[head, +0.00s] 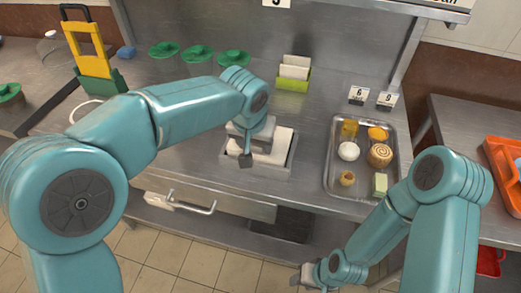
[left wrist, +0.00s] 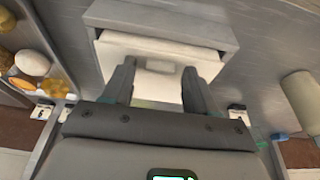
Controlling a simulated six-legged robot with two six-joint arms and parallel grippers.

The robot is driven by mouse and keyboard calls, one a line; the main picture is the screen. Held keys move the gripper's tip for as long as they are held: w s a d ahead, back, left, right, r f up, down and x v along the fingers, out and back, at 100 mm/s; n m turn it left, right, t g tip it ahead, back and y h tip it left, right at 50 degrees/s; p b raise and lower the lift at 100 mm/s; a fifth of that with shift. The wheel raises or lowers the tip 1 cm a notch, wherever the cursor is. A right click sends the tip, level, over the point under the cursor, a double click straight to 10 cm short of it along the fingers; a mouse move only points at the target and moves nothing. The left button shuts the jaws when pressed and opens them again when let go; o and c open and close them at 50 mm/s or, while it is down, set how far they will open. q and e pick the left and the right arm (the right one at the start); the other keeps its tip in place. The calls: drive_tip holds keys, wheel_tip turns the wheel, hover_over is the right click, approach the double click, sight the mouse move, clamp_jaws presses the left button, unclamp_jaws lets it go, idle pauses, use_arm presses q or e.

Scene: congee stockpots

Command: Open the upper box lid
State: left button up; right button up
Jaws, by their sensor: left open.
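A grey box with a white inner part (head: 279,148) is at the front of the steel counter. In the left wrist view, the box's grey body (left wrist: 165,20) lies ahead, with a white panel (left wrist: 150,50) and a small light tab nearer me. My left gripper (head: 246,158) is over the box in the head view. In the left wrist view its two fingers (left wrist: 158,88) are apart, on either side of the white panel's near part. I cannot tell whether they touch it. My right gripper (head: 312,275) is low at the bottom, its jaws too small to read.
A metal tray (head: 334,184) with several food items is right of the box. A green holder (head: 293,82) with white cards is behind. Several green-topped containers (head: 197,54) are at back left. A bar handle (head: 185,207) juts from the counter front.

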use_arm(q)
drive_tip(key=shift+f, duration=0.25)
drive_tip(key=shift+r, duration=0.25)
drive_tip(key=c, duration=0.4)
drive_tip(key=shift+c, duration=0.2)
